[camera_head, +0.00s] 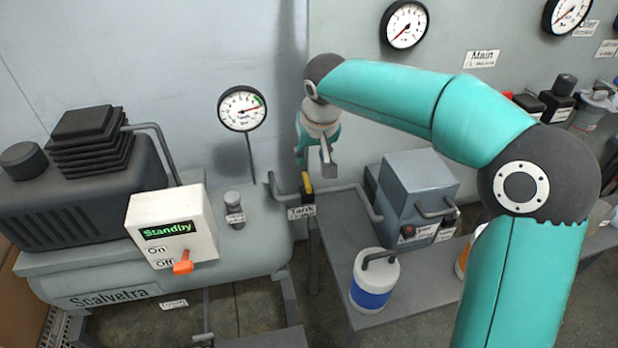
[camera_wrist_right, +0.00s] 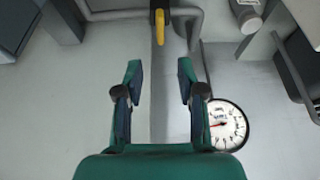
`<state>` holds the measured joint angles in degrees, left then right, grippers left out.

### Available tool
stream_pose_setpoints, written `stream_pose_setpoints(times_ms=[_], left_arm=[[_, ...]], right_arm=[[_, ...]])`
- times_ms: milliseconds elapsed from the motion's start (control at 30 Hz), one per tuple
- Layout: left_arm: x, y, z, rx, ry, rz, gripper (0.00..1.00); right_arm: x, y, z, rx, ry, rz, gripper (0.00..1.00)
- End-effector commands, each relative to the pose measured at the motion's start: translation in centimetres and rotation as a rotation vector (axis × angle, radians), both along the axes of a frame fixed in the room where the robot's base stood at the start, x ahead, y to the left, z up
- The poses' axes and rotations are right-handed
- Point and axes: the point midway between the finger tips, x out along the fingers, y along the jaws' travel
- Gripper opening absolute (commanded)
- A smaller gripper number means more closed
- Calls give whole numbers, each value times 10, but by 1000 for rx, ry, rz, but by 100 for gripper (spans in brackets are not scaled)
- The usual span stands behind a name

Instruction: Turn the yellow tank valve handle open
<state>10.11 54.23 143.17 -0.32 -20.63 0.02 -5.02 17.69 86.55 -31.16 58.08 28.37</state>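The yellow tank valve handle (camera_head: 307,183) sits on the grey pipe just above the "Tank" label (camera_head: 301,212). It also shows in the right wrist view (camera_wrist_right: 160,27), at the top, roughly in line with the gap between my fingers. My right gripper (camera_head: 328,162) is above and slightly right of the handle in the head view, apart from it. In the right wrist view its two fingers (camera_wrist_right: 161,75) are spread with nothing between them. My left gripper is in neither view.
The compressor tank (camera_head: 110,293) stands at left with a white control box (camera_head: 170,228) showing "Standby". A round gauge (camera_head: 242,108) rises behind it. A grey-blue box unit (camera_head: 415,185) and a white-and-blue canister (camera_head: 374,280) stand right of the handle. The wall is close behind.

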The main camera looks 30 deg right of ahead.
Motion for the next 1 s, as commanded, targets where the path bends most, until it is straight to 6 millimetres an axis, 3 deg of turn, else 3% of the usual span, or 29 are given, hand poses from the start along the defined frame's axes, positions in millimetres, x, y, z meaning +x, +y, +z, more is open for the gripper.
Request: stream_pose_setpoints(times_ms=[300,500,700,1000], left_arm=[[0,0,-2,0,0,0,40],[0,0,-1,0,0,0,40],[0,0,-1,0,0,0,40],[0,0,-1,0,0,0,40]], right_arm=[[25,-7,-67,1,6,1,39],[38,-10,-97,1,4,1,39],[44,-11,-111,1,2,1,39],[45,-10,-112,1,0,3,39]])
